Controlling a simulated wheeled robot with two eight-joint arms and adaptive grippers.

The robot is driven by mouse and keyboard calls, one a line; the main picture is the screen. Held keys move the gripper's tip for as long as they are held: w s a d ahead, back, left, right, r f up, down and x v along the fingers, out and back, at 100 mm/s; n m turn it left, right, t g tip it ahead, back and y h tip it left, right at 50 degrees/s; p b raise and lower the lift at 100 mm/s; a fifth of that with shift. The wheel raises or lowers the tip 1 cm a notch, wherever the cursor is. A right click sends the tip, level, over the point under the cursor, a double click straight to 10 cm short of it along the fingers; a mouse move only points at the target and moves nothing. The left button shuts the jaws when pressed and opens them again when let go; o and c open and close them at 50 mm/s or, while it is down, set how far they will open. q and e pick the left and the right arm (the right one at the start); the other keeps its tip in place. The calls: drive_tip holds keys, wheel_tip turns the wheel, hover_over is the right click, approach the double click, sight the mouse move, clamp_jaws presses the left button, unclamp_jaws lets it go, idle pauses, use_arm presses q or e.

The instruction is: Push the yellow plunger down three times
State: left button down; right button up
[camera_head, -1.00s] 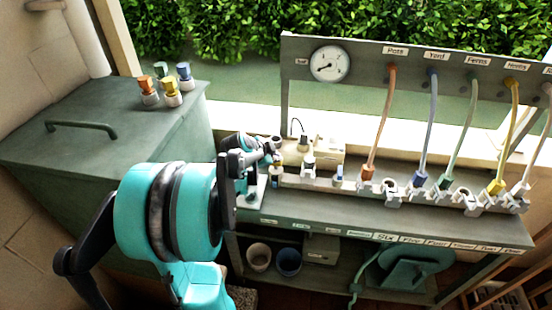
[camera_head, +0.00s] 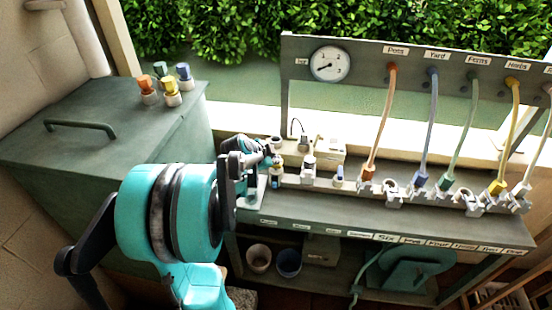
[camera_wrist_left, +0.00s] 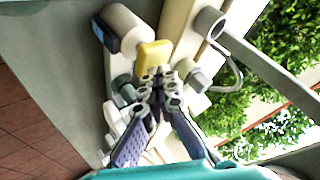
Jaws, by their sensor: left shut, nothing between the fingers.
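The yellow plunger (camera_wrist_left: 153,56) shows in the left wrist view as a rounded yellow block just beyond my fingertips. My left gripper (camera_wrist_left: 158,84) is shut and empty, its fingertips close together beside the plunger's near edge; I cannot tell whether they touch it. In the head view my left gripper (camera_head: 268,157) is at the left end of the bench's fittings row. The plunger is hard to make out there among the small parts. My right gripper is not in view.
A white cylinder with a dark cap (camera_wrist_left: 121,29) lies close by the plunger. A green chest (camera_head: 95,125) with several coloured connectors stands at left.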

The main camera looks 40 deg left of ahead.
use_arm(q)
drive_tip(key=shift+f, duration=0.15)
drive_tip(key=shift+r+p, duration=0.7)
drive_tip(key=shift+r, duration=0.2)
wheel_tip(320, 180, up, 6)
drive_tip(key=p, duration=0.4)
drive_tip(key=shift+p, duration=0.4)
idle(0.4)
